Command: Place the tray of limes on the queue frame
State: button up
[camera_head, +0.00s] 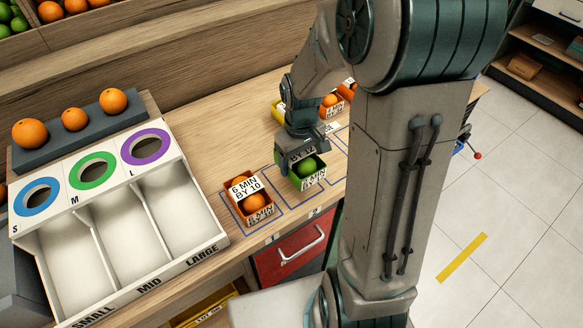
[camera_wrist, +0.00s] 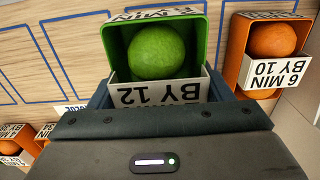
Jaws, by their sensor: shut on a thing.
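The green tray of limes (camera_head: 314,181) has a white label ending "BY 12", and a lime (camera_head: 306,167) shows in it. My gripper (camera_head: 300,152) is shut on this tray from behind. In the wrist view the tray (camera_wrist: 199,38) stands upright in front of my gripper, with the lime (camera_wrist: 157,52) inside. The queue frame is a row of blue outlines (camera_head: 287,207) on the wooden counter, and the tray is over the outline marked 2. I cannot tell whether its base touches the counter.
An orange tray labelled "6 MIN BY 10" (camera_head: 239,188) holds an orange in outline 1, left of the green tray. A white sorting box (camera_head: 122,215) stands further left. More orange trays (camera_head: 326,112) and a yellow one (camera_head: 278,111) are behind my gripper. Empty outlines (camera_wrist: 75,17) show in the wrist view.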

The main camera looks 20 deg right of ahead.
jog(key=shift+w+a+f, duration=0.5)
jog(key=shift+a+f, duration=0.05)
jog(key=shift+a, duration=0.25)
jog(key=shift+a+f, duration=0.1)
jog(key=shift+f, duration=1.95)
jog(key=shift+f, duration=0.15)
jog(key=o, duration=1.1)
jog(key=shift+c, duration=0.2)
